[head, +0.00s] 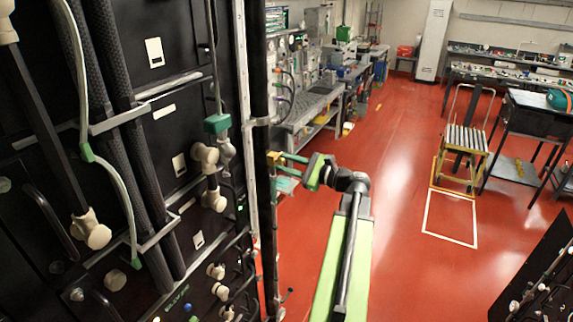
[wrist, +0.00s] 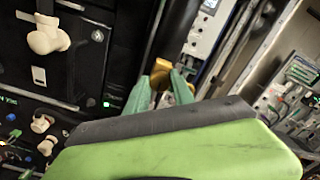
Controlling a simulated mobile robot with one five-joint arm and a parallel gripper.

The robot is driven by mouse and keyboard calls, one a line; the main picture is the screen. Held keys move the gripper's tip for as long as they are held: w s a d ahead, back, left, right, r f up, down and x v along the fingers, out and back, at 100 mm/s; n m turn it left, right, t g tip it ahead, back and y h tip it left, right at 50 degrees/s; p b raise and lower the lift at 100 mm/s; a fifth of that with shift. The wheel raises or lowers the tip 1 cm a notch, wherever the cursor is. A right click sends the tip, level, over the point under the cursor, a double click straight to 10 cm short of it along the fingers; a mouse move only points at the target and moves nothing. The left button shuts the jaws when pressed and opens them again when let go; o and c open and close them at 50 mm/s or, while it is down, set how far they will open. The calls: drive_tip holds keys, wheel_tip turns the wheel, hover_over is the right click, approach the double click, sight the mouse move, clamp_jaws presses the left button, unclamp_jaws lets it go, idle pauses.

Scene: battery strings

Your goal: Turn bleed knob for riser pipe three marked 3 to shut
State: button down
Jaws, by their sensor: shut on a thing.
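My gripper (head: 285,164) reaches in from the right at the edge of the dark rack, beside a black vertical pipe. Its green fingers are shut on a small yellow knob (head: 273,158). In the wrist view, my gripper (wrist: 170,82) has its fingertips around the yellow knob (wrist: 180,88), which shows partly between and behind them. The fingers and the green gripper body hide part of the knob and its mount. I cannot read a mark 3 on or near it, and I cannot tell its turn angle.
The black rack (head: 165,112) with white knobs and hoses fills the left. A black pipe (head: 258,90) runs close beside my gripper. A workbench (head: 312,108) stands behind. A stepped chair (head: 464,135) is at the right; red floor (head: 400,200) between is clear.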

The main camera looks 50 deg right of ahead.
drive_tip(key=c, duration=1.1)
unclamp_jaws()
drive_tip(key=shift+s, duration=0.1)
drive_tip(key=v, duration=1.7)
drive_tip(key=shift+s, duration=0.15)
